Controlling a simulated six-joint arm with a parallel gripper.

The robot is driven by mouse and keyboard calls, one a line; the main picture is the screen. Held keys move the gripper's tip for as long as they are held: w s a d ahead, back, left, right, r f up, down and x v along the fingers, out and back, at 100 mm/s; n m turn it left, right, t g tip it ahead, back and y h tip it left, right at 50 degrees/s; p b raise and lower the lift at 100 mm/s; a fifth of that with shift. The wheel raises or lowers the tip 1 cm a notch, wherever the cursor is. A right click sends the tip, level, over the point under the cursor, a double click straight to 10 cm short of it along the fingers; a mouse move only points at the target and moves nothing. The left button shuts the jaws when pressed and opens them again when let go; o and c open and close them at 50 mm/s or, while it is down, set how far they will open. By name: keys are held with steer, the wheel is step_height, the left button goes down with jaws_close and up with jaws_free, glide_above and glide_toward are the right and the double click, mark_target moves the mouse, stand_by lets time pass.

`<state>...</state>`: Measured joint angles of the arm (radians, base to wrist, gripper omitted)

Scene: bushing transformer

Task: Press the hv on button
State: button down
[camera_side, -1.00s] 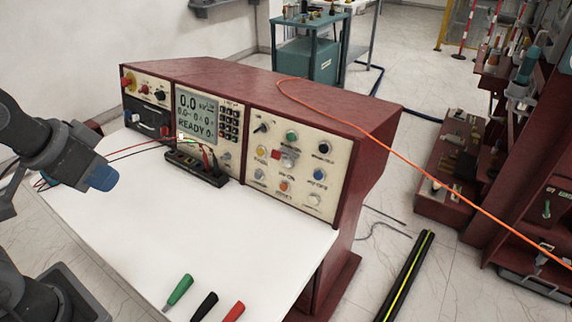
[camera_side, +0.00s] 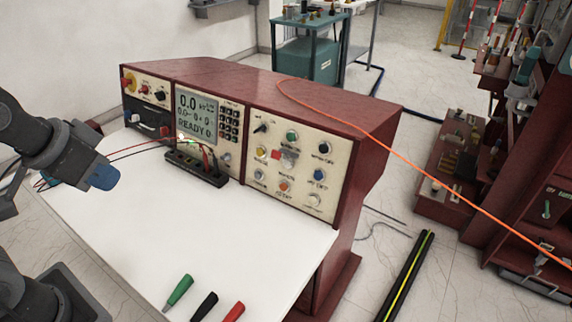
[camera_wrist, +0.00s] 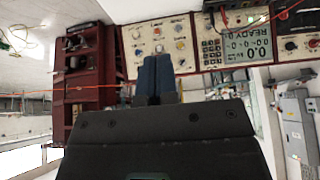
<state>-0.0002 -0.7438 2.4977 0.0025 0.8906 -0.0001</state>
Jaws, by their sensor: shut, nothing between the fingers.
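The red console (camera_side: 260,92) has a cream right-hand panel (camera_side: 300,167) with several coloured buttons and knobs. They include a green button (camera_side: 292,135), a yellow one (camera_side: 261,152), a blue one (camera_side: 319,174) and an orange-red one (camera_side: 284,185). The labels are too small to tell which is hv on. My gripper (camera_side: 103,177), with blue fingertips, is shut and empty at the far left, above the white desk and well away from the panel. In the wrist view, the fingertips (camera_wrist: 155,74) overlap the lower edge of the button panel (camera_wrist: 162,40), which appears upside down.
The display (camera_side: 196,117) reads 0.0 and READY. A black terminal block (camera_side: 196,168) with leads stands before it on the white desk (camera_side: 190,225). Green, black and red plugs (camera_side: 204,305) lie at the front. An orange cable (camera_side: 420,180) crosses the console's right side.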

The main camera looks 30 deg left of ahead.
steer(key=w+f+m+t+h, duration=0.15)
steer(key=w+t, duration=0.25)
steer(key=w, duration=1)
steer(key=w+f+m+t, duration=0.2)
steer(key=w+f+t, duration=0.15)
steer(key=w, duration=1.05)
steer(key=w+d+f+m+t+h, duration=0.2)
steer(key=w+f+t+h, duration=0.15)
steer(key=w+f, duration=0.2)
steer(key=s+d+f+m+t+h, duration=0.1)
steer(key=s+d+f+m+h, duration=0.1)
steer(key=f+h, duration=0.5)
step_height(320, 180, down, 3)
steer(key=shift+s+d+f, duration=0.15)
steer(key=shift+s+d, duration=0.15)
steer(key=shift+s, duration=0.45)
steer(key=shift+w, duration=0.1)
steer(key=w+f, duration=0.2)
steer(key=w, duration=0.6)
steer(key=shift+w, duration=0.2)
steer(key=shift+w, duration=0.15)
steer(key=shift+w+f, duration=0.15)
steer(key=shift+w, duration=0.1)
